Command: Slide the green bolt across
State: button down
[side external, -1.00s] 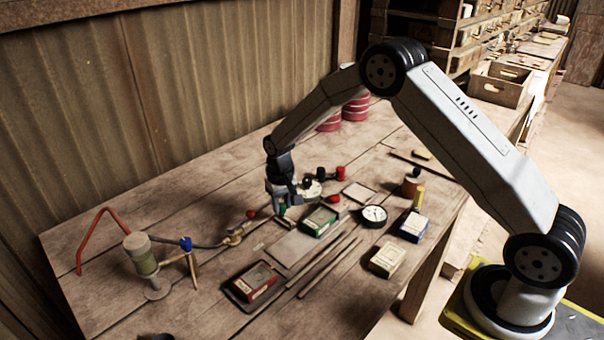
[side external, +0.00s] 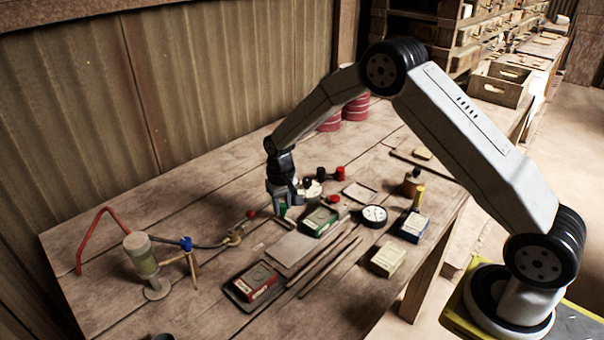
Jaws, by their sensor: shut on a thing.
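My gripper (side external: 281,210) points down at the middle of the wooden table, behind the green-and-white box (side external: 320,221). It is shut on a small green piece, the green bolt (side external: 284,211), which shows low at the fingers. Most of the bolt is hidden by my gripper, and its exact position along its track is too small to tell. A pale round part with a dark knob (side external: 312,188) stands just right of my gripper.
A red-and-black box (side external: 256,281), a flat grey plate (side external: 292,252) and two thin rods lie in front. A dial (side external: 374,215) and a blue box (side external: 414,226) stand to the right. A glass jar (side external: 141,256) with a hose stands left. The table's front left is fairly clear.

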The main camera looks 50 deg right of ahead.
aim_at(295, 223)
jog(key=shift+s, duration=2.15)
jog(key=shift+c, duration=2.1)
grip_release()
notch_tip(295, 223, up, 8)
jog(key=shift+s, duration=0.15)
jog(key=s+r+n+t, duration=0.1)
jog(key=s, duration=0.8)
jog(key=s+a+r+n+t, duration=0.1)
jog(key=s+r+n, duration=0.1)
jog(key=s, duration=0.8)
jog(key=shift+s+a+t, duration=0.3)
